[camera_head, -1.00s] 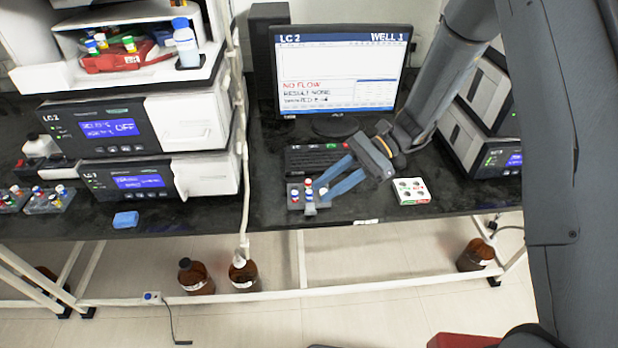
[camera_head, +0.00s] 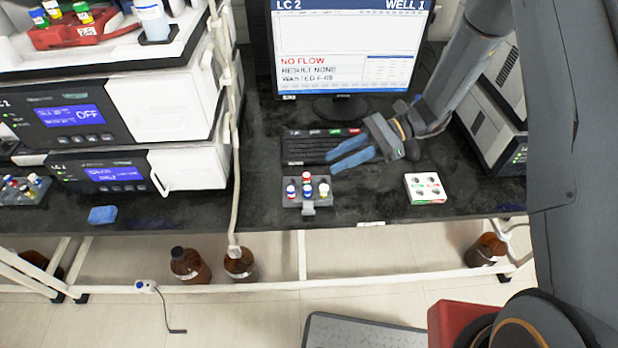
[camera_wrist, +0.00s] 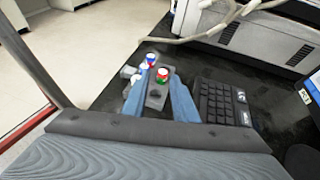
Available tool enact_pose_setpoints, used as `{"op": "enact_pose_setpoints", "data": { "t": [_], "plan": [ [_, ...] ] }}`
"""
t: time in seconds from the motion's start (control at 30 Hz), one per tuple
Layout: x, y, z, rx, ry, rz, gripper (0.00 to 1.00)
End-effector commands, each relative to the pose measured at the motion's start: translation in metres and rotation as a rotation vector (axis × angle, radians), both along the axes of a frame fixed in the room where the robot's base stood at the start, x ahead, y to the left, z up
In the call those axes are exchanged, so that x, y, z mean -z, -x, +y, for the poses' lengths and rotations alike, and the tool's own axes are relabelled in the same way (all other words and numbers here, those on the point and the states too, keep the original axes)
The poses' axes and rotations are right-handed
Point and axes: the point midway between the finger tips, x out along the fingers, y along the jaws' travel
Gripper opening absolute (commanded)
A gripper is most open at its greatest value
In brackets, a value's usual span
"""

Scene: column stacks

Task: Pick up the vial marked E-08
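No vial marking is readable. My gripper (camera_head: 331,162), with blue fingers, is just behind and right of the rack, beside the keyboard. Its fingers are apart with nothing visible held.
A keyboard (camera_head: 300,147) and monitor (camera_head: 350,50) reading "NO FLOW" are behind. A white block with dark holes (camera_head: 425,188) sits at right. Instruments (camera_head: 190,105) stand left, a blue sponge (camera_head: 102,215) before them. Bench is clear between rack and white block.

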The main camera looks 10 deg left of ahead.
Motion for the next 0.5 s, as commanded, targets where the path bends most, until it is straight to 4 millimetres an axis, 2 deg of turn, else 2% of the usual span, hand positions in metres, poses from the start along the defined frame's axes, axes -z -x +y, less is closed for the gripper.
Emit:
{"op": "enact_pose_setpoints", "data": {
  "t": [0.03, 0.17, 0.5],
  "plan": [
    [0.008, -0.002, 0.000, 0.001, 0.000, 0.000, 0.26],
    [0.015, -0.004, -0.001, 0.004, -0.001, 0.001, 0.26],
    [0.024, 0.007, 0.020, 0.007, 0.000, 0.000, 0.26]
  ]
}}
